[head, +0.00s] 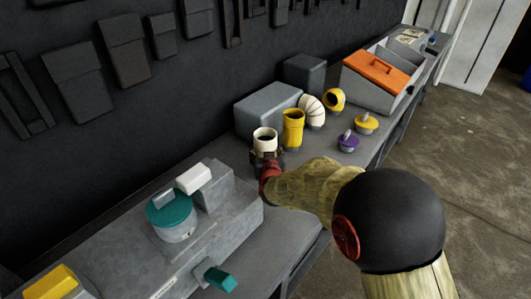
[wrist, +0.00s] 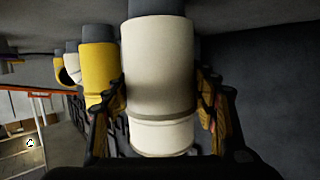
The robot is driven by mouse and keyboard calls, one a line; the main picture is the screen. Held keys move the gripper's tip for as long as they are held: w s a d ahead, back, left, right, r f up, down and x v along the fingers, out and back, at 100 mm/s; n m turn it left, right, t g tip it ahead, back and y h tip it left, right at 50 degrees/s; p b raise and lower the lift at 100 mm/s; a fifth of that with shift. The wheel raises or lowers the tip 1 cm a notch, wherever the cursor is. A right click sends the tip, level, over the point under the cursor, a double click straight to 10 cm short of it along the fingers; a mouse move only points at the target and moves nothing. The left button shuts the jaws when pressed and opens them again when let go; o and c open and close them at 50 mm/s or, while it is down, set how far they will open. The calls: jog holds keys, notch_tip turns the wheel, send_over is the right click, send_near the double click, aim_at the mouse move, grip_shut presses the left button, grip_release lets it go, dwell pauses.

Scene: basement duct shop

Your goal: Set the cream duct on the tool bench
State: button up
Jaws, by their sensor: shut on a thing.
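The cream duct (head: 264,138) is an upright, open-topped tube beside a yellow duct in the head view. My gripper (head: 268,164) is shut on it, with its lower part hidden by the jaws. In the wrist view the cream duct (wrist: 158,68) fills the middle between the two fingers of my gripper (wrist: 160,112), with a grey piece at its far end. I cannot tell whether its base touches the surface below. The tool bench (head: 285,222) is the long grey top along the dark wall.
The yellow duct (head: 292,128) stands close to the right, then a ribbed cream elbow (head: 311,112) and a yellow elbow (head: 334,100). Behind is a grey box (head: 262,106). Purple (head: 348,143) and yellow (head: 367,124) knobbed pieces stand right. A grey machine with a teal disc (head: 170,212) is front left.

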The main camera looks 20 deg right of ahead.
jog(key=shift+r, duration=0.15)
jog(key=shift+f, duration=0.2)
jog(key=o, duration=1.3)
jog(key=shift+r, duration=0.25)
jog(key=s+a+r+g+y+p, duration=0.1)
jog(key=s+a+r+p, duration=0.1)
jog(key=s+r, duration=0.35)
jog(key=s+a+r+g+y+p, duration=0.1)
jog(key=s+a+r+p, duration=0.15)
jog(key=s, duration=0.65)
jog(key=s+d+r+g, duration=0.1)
jog(key=s+g, duration=0.1)
jog(key=s, duration=0.7)
jog(key=s+d+r+n+g, duration=0.1)
jog(key=s+d+r+g, duration=0.1)
jog(key=s, duration=0.7)
jog(key=s+d+r+g+b, duration=0.1)
jog(key=s+r+g, duration=0.1)
jog(key=s, duration=0.7)
jog(key=shift+s+d+r+n+g, duration=0.1)
jog(key=shift+d+r+n+g, duration=0.1)
jog(key=shift+n+g, duration=0.2)
